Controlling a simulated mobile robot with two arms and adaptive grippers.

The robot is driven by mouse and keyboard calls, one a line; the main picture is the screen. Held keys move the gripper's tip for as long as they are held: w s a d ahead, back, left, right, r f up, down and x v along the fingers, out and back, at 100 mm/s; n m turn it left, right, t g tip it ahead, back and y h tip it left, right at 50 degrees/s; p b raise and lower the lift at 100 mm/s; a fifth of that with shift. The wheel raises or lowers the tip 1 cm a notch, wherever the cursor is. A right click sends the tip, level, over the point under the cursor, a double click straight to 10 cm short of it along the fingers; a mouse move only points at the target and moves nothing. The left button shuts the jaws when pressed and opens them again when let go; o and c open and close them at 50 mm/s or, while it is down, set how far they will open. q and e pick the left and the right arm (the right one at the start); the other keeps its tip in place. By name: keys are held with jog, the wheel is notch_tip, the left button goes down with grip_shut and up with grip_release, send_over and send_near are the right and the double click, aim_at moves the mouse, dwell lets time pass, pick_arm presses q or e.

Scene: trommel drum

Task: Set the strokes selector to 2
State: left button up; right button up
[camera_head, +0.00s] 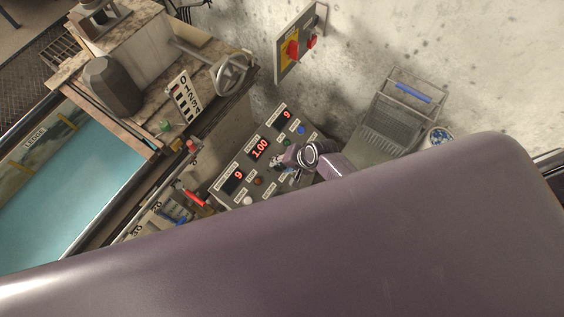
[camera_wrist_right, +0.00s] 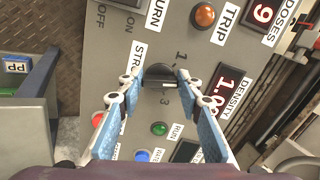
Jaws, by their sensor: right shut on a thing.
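The strokes selector (camera_wrist_right: 157,73) is a dark round knob on a grey control panel, seen in the right wrist view beside a partly hidden label starting "STR". A "1" and a "3" show on the panel near it; I cannot see a "2". A pale bar across the knob points right, between the two numerals, but I cannot tell if it is the pointer. My right gripper (camera_wrist_right: 160,84) has its blue-padded fingers on both sides of the knob and is shut on it. In the head view the right gripper (camera_head: 284,161) is at the panel's lower right, hiding the knob. My left gripper is not in view.
The panel (camera_head: 226,193) carries red displays reading 9, 1.00 and 9. An orange trip lamp (camera_wrist_right: 204,16), a green run button (camera_wrist_right: 159,128) and a blue button (camera_wrist_right: 142,155) are near the fingers. A handwheel (camera_head: 232,72) and a yellow-red switch box (camera_head: 298,45) stand beyond.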

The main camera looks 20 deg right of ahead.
jog(key=shift+m+p, duration=0.6)
jog(key=shift+m, duration=0.7)
jog(key=o, duration=1.2)
jog(key=shift+c, duration=0.2)
jog(key=v, duration=1.2)
